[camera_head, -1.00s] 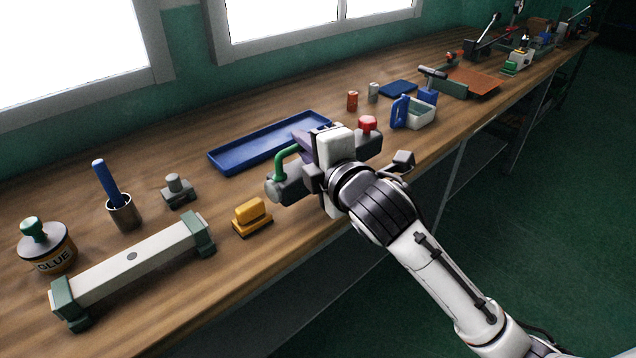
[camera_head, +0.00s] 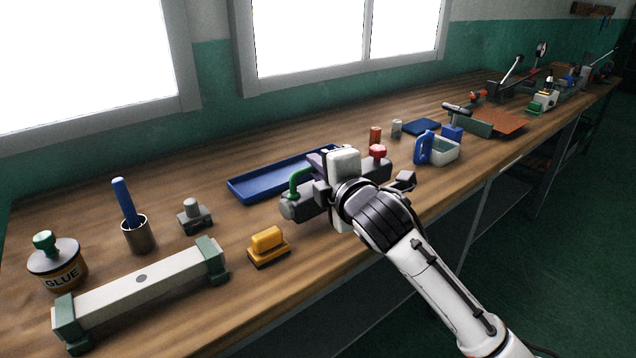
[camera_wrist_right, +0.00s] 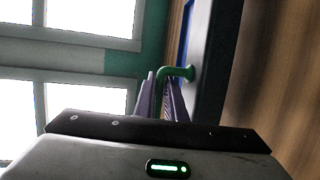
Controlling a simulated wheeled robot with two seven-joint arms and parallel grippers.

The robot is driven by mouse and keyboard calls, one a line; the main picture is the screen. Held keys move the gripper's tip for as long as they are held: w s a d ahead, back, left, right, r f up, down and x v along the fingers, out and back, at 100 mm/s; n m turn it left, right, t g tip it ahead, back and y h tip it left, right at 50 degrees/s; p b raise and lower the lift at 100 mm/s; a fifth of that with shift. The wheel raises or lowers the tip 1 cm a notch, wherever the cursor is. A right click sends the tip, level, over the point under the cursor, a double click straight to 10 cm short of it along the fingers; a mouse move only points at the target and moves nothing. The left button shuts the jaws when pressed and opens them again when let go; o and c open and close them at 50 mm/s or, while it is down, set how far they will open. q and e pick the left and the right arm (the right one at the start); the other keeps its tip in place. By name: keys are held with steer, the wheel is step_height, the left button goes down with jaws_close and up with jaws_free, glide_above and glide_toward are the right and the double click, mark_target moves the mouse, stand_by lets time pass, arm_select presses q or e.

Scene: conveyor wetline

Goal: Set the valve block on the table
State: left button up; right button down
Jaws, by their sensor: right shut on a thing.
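The valve block (camera_head: 294,207) is a dark grey body with a green bent handle at its left end and a red knob at its right end. My right gripper (camera_head: 320,164) is shut on it, and my white wrist hides its middle. My left gripper is not in view.
A blue tray (camera_head: 240,190) lies just behind the block. A yellow-handled block (camera_head: 267,242), a grey fitting (camera_head: 194,215), a metal cup (camera_head: 139,238), a glue pot (camera_head: 57,266) and a long beam (camera_head: 145,283) stand left. A caddy (camera_head: 446,151) stands right.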

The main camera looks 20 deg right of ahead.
steer(key=shift+f, duration=1.3)
steer(key=c, duration=2.2)
jaws_free()
steer(key=shift+f, duration=0.25)
steer(key=o, duration=0.4)
steer(key=shift+r, duration=0.1)
steer(key=shift+s+r, duration=0.1)
steer(key=shift+s, duration=0.15)
steer(key=s, duration=0.3)
steer(key=s+r, duration=0.1)
steer(key=s, duration=0.3)
steer(key=s+r, duration=0.1)
steer(key=s, duration=0.3)
steer(key=shift+s+d+r, duration=0.1)
steer(key=shift+s+d, duration=0.05)
steer(key=shift+d, duration=0.15)
